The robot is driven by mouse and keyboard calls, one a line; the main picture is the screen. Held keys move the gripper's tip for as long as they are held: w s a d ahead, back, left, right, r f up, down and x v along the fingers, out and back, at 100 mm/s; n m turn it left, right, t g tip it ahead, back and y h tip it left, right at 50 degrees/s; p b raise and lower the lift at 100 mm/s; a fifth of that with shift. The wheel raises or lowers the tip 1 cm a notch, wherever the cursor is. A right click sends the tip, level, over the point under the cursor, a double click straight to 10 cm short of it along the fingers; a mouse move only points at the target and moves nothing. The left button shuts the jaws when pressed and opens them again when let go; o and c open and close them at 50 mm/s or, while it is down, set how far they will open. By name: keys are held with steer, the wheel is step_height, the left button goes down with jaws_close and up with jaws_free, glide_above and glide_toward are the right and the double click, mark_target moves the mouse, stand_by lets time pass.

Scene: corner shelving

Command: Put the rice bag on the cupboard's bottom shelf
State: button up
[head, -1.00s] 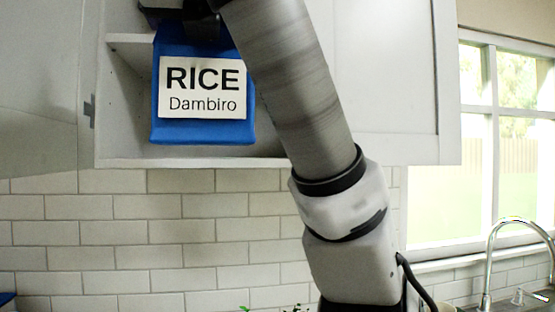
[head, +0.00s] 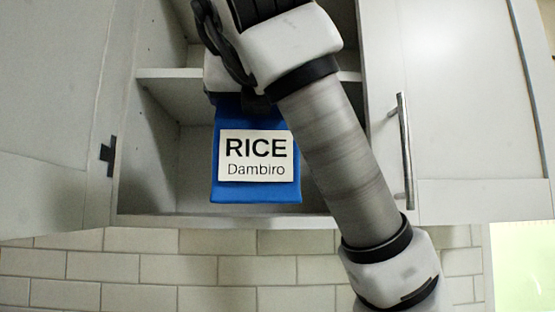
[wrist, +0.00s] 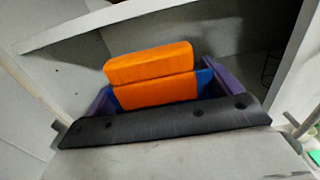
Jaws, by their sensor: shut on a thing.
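The rice bag (head: 257,191) is blue with a white "RICE Dambiro" label and hangs upright in the head view. My gripper (head: 243,100) is shut on its top, partly hidden by my arm. The bag shows in front of or inside the cupboard's lower compartment, below the middle shelf. Its lower edge appears just above the bottom shelf (head: 180,221); I cannot tell whether they touch. In the wrist view, orange block shapes and a sliver of the blue bag (wrist: 206,80) show beyond my gripper's dark bar.
The cupboard's left door (head: 50,120) stands open. The right door (head: 455,120) is closed and has a vertical metal handle (head: 404,150), close to my arm. The middle shelf (head: 170,73) is just above the bag. Free room shows left of the bag in the lower compartment.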

steer(key=w+f+p, duration=0.1)
steer(key=w+p, duration=0.3)
steer(key=w, duration=1)
steer(key=shift+w+f, duration=0.2)
steer(key=shift+w, duration=0.2)
steer(key=shift+f, duration=0.2)
steer(key=o, duration=1.8)
steer(key=shift+c, duration=0.2)
